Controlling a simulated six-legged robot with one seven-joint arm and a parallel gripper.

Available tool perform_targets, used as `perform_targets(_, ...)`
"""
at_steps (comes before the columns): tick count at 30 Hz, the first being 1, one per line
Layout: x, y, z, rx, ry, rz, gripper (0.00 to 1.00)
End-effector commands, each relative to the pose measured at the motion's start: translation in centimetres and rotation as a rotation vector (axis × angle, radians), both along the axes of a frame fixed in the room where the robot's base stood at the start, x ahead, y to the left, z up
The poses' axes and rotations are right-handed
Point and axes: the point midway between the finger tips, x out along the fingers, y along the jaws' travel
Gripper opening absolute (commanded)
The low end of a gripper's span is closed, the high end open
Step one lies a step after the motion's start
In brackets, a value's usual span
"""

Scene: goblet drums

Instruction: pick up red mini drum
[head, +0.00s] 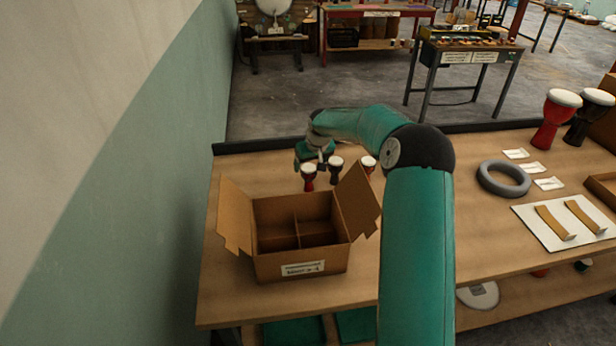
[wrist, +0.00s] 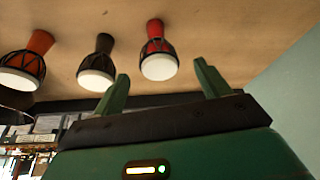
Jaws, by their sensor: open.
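The red mini drum (head: 308,180) stands upright on the workbench behind the open box, its white head up. In the wrist view the red drum (wrist: 160,51) shows between the directions of my two green fingers, apart from them. My gripper (head: 314,164) is open and empty, close to the red drum's top in the head view. A black mini drum (head: 336,174) stands just right of it, and an orange one (head: 369,167) further right. The wrist view also shows the black drum (wrist: 97,62) and the orange drum (wrist: 27,60).
An open cardboard box (head: 301,265) with dividers and spread flaps stands in front of the drums. A wall (head: 130,150) is at the left. A grey ring (head: 504,178), a white board (head: 530,225) and a larger red drum (head: 552,125) are at the right.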

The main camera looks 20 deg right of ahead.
Motion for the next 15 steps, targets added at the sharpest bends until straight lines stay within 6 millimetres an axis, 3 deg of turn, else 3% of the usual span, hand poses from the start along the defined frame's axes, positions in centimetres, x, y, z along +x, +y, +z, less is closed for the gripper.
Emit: perform_targets(15, 2.6, 0.1, -4.7, 0.000, 0.000, 0.001, 0.75)
